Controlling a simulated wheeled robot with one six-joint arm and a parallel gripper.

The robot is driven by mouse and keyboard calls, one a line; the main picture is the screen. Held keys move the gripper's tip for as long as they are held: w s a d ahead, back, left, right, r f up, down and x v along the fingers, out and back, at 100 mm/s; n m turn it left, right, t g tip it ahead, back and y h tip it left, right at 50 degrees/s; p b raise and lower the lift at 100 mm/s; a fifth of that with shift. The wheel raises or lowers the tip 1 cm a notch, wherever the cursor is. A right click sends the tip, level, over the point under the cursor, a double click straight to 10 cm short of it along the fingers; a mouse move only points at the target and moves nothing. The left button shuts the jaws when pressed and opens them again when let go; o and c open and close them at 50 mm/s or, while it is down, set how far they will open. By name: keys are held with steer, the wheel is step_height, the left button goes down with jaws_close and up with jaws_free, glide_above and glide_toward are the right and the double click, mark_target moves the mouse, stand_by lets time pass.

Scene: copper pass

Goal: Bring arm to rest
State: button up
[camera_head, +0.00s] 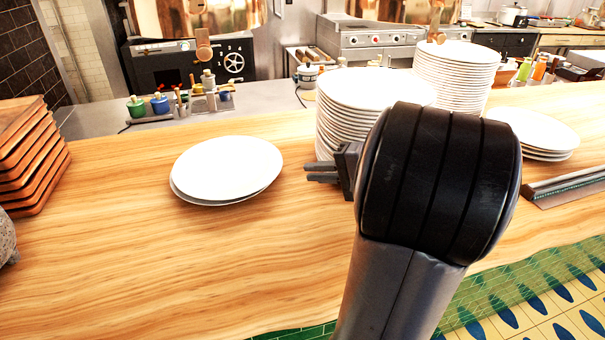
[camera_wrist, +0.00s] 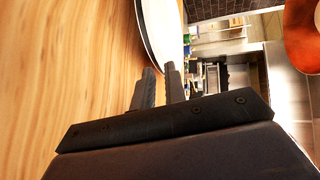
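My gripper (camera_head: 322,172) reaches out to the left from behind my dark arm, low over the wooden counter (camera_head: 110,270). Its two fingers also show in the wrist view (camera_wrist: 160,69), with a narrow gap between them and nothing held. A short pile of white plates (camera_head: 227,165) lies on the counter to the left of the fingertips, apart from them. A white plate edge (camera_wrist: 162,30) shows beyond the fingertips in the wrist view.
A tall plate stack (camera_head: 365,90) stands close behind my gripper. Another tall stack (camera_head: 458,75) and a low pile (camera_head: 535,130) are to the right. Wooden trays (camera_head: 30,160) are stacked at the left.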

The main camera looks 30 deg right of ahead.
steer(key=shift+s+d+r, duration=0.1)
steer(key=shift+s+d, duration=0.05)
steer(key=shift+s, duration=0.1)
steer(key=shift+w, duration=0.1)
steer(key=p+x, duration=0.1)
steer(key=x, duration=0.9)
steer(key=shift+w+f+p, duration=0.15)
steer(key=shift+f+p, duration=0.1)
steer(key=shift+p, duration=0.15)
